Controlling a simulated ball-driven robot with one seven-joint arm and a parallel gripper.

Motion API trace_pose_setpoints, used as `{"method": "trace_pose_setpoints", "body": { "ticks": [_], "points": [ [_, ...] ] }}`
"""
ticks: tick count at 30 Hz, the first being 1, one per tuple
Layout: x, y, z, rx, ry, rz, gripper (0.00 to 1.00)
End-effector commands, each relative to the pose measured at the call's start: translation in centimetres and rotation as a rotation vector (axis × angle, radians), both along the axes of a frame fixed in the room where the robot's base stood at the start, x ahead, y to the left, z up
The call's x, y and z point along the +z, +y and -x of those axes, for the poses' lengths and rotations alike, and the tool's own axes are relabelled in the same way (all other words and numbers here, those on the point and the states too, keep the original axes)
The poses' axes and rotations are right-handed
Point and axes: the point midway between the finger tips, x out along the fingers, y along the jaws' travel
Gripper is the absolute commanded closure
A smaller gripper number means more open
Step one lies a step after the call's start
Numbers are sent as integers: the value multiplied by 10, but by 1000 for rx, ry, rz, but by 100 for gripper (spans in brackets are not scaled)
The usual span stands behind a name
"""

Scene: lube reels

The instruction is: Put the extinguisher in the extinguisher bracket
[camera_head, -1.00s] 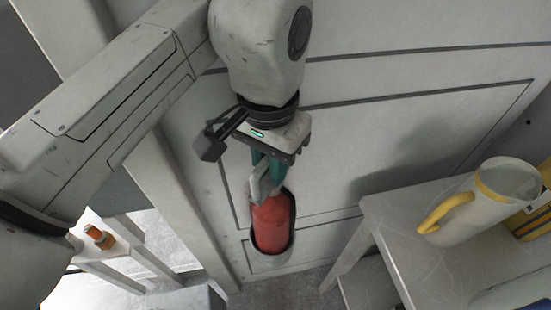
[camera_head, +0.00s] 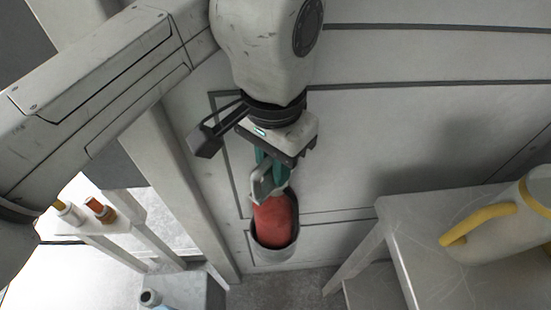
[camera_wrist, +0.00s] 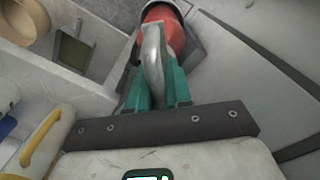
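The red extinguisher (camera_head: 274,219) stands nearly upright at the wall panel, with its lower part inside the grey, cup-like extinguisher bracket (camera_head: 276,255). The bracket's front rim hides its base. My gripper (camera_head: 267,172) is above it, with its green fingers closed about the extinguisher's grey handle. In the wrist view, the fingers of my gripper (camera_wrist: 156,82) lie on both sides of the grey handle, and the red extinguisher (camera_wrist: 164,20) extends away from them. A pale rim of the bracket (camera_wrist: 180,5) shows around its far end. Whether it rests on the bracket's bottom is hidden.
A grey table (camera_head: 425,225) with a white, yellow-handled jug (camera_head: 505,232) stands at the right. At the left are a post (camera_head: 175,190), a rail with orange-and-white bottles (camera_head: 98,209), and a low grey block (camera_head: 190,290). Floor shows below the bracket.

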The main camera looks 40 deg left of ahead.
Motion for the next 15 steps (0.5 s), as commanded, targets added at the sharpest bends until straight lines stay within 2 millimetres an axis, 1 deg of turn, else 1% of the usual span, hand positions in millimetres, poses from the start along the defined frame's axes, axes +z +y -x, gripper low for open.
{"method": "trace_pose_setpoints", "body": {
  "ticks": [1, 8, 15],
  "points": [
    [0, 0, 0, -1, 0, 0, 77],
    [0, 0, 0, 0, 0, 0, 55],
    [0, 0, 0, 0, 0, 0, 55]
  ]
}}
